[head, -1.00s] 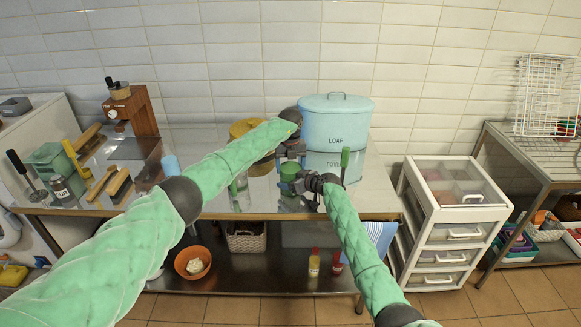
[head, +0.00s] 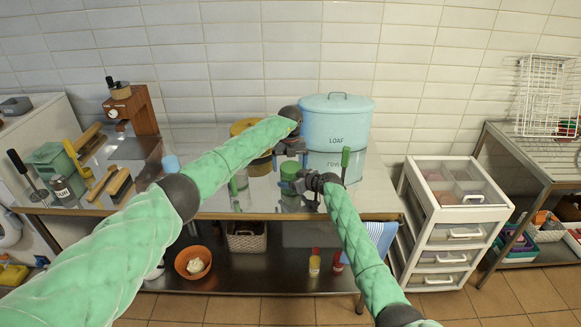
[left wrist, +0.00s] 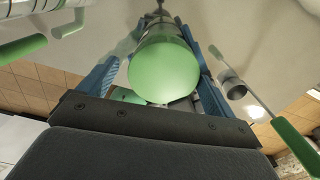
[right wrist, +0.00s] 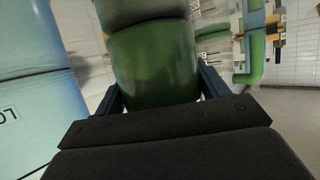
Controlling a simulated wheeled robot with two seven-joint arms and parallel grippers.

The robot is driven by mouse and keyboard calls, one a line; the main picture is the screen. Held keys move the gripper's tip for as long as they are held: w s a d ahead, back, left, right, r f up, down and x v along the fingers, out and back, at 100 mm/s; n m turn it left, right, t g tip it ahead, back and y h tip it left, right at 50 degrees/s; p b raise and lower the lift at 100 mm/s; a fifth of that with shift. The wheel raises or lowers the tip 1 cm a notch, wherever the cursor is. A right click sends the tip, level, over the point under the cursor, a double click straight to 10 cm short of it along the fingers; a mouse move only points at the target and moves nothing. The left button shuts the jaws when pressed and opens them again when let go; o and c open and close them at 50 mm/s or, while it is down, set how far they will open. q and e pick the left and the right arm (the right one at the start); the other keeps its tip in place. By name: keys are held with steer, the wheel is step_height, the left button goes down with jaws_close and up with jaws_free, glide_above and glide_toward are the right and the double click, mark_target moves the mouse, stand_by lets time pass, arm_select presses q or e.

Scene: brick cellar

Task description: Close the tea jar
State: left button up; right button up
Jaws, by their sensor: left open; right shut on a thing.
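The green tea jar (head: 289,186) stands on the steel table in front of the big blue canister. My right gripper (head: 304,186) is shut on its side; in the right wrist view the green jar body (right wrist: 152,65) fills the space between the fingers. My left gripper (head: 289,159) is open just above the jar and points down. In the left wrist view a round green top (left wrist: 164,70) lies between its blue fingers, with a gap beside them. I cannot tell whether this top is a lid seated on the jar.
The blue canister (head: 336,122) stands close behind my right gripper. A yellow tin (head: 246,128) is partly hidden behind my left arm. A green-handled tool (head: 345,162) stands upright right of the jar. The table's right end is mostly clear.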

arm_select(q)
steer(key=r, duration=0.3)
steer(key=shift+d+r, duration=0.25)
steer(key=shift+r, duration=0.1)
arm_select(e)
steer(key=shift+s+f, duration=0.1)
steer(key=shift+f, duration=0.05)
arm_select(q)
steer(key=shift+o, duration=0.4)
steer(key=shift+r, duration=0.1)
step_height(320, 180, up, 12)
arm_select(e)
steer(key=o, duration=2)
